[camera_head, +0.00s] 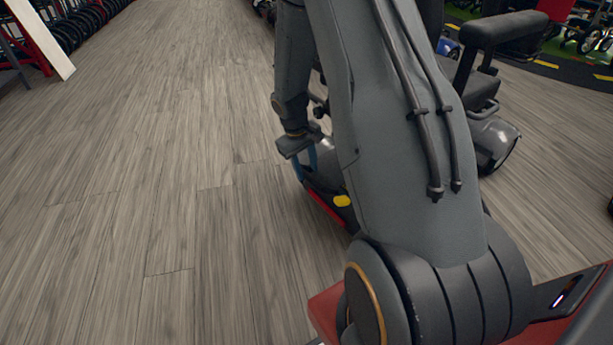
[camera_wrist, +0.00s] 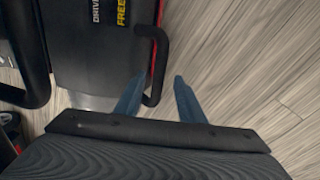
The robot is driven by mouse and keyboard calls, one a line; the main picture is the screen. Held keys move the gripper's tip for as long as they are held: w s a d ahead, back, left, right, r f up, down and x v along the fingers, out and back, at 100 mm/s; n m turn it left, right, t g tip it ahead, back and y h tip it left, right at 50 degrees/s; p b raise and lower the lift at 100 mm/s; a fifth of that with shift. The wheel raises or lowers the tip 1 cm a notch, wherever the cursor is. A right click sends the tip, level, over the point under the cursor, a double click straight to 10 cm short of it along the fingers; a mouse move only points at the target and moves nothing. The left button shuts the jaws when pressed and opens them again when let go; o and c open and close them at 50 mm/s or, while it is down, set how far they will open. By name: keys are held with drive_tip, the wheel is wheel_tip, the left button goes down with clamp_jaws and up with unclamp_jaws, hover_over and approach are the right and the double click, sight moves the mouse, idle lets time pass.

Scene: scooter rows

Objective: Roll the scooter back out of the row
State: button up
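The scooter is partly hidden behind my arm in the head view. Its black seat and armrest (camera_head: 505,28) show at the right, and its low dark rear body with red trim (camera_head: 325,208) and a yellow label shows below my gripper. In the wrist view, its black cover (camera_wrist: 100,55) carries the words DRIVE and FREE. A bent black lever (camera_wrist: 163,55) sticks out at the cover's right edge. My gripper (camera_wrist: 160,88) has its blue fingers apart; it also shows in the head view (camera_head: 305,163). The lever's lower end appears between the fingers, close to the left one; contact is unclear.
Wide wood-plank floor (camera_head: 150,190) is clear to the left. A rack with several wheels (camera_head: 75,25) stands at the far left, beside a white and red post (camera_head: 45,40). More wheeled things stand at the top right beyond a dark, yellow-marked lane.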

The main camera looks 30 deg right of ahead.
drive_tip(key=f, duration=0.2)
drive_tip(key=shift+d+f+b, duration=0.2)
drive_tip(key=shift+f+b, duration=0.1)
drive_tip(key=shift+b, duration=0.1)
clamp_jaws()
